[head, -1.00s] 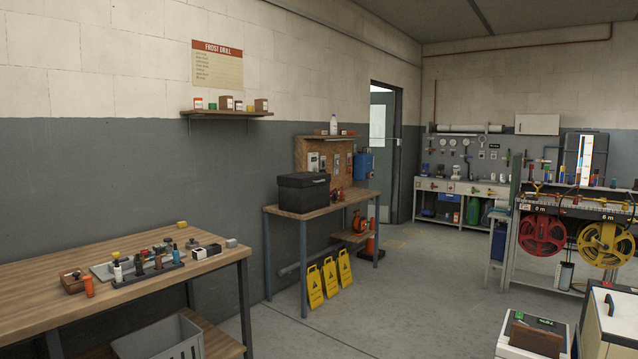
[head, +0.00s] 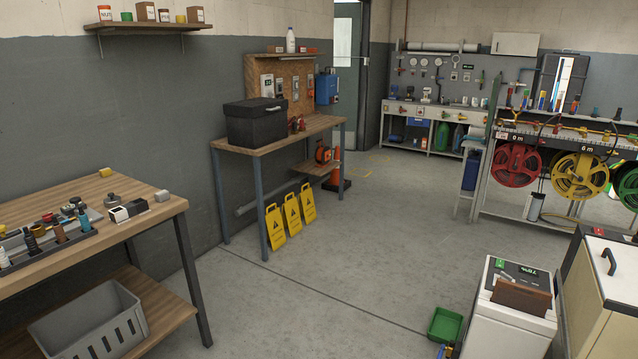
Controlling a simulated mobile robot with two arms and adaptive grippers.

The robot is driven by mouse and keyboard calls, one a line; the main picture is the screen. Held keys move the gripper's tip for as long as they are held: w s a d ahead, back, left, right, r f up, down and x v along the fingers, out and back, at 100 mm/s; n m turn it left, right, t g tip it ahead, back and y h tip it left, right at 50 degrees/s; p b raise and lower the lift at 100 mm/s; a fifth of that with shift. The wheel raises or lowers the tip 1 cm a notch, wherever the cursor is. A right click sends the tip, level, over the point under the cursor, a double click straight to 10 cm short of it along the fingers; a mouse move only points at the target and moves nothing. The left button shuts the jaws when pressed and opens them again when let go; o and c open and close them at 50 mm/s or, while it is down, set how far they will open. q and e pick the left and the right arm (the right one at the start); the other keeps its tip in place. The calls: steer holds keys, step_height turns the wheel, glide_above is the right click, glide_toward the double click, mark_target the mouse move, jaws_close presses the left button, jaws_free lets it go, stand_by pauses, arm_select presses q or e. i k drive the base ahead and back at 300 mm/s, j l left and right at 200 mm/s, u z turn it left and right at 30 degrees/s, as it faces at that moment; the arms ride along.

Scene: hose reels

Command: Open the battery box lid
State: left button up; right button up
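A black box with a closed lid (head: 256,122), which looks like the battery box, stands on a wooden-topped table (head: 240,147) against the left wall. A small light handle or latch shows on its lid. The box is some way off across the floor. Neither of my grippers shows in the head view.
A wooden workbench (head: 150,210) with small parts stands at the near left, a grey crate (head: 90,325) on its lower shelf. Yellow floor signs (head: 291,215) lean by the box's table. A white cabinet (head: 508,310) and green tray (head: 445,325) are at front right. The middle floor is clear.

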mark_target(253, 108)
steer(key=i, duration=2.3)
